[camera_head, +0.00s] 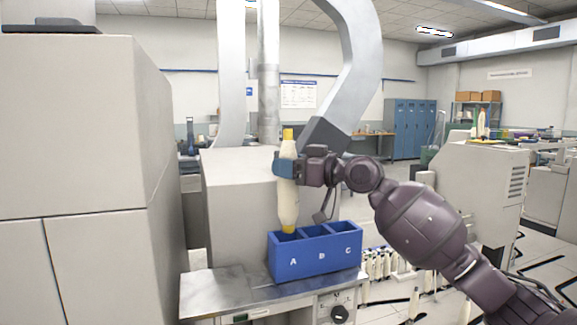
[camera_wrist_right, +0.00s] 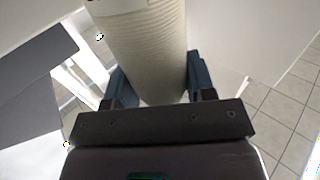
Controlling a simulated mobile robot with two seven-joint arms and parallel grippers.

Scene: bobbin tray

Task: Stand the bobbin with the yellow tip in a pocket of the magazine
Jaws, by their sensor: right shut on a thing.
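The bobbin with the yellow tip (camera_head: 288,205) is cream coloured and upright, with yellow at its top and bottom ends. My right gripper (camera_head: 286,167) is shut around its upper part; the right wrist view also shows the bobbin (camera_wrist_right: 146,50) between the blue fingers of the gripper (camera_wrist_right: 155,85). The magazine (camera_head: 315,257) is a blue box with pockets marked A, B and C, standing on a metal table. The bobbin's lower end is over pocket A, at about the rim; I cannot tell whether it is inside. My left gripper is not in view.
The metal table (camera_head: 215,294) has bare room left of the magazine. A large grey cabinet (camera_head: 85,170) stands at the left, and a pale machine housing (camera_head: 235,195) is behind the magazine. Several other bobbins (camera_head: 382,263) stand low down at the right.

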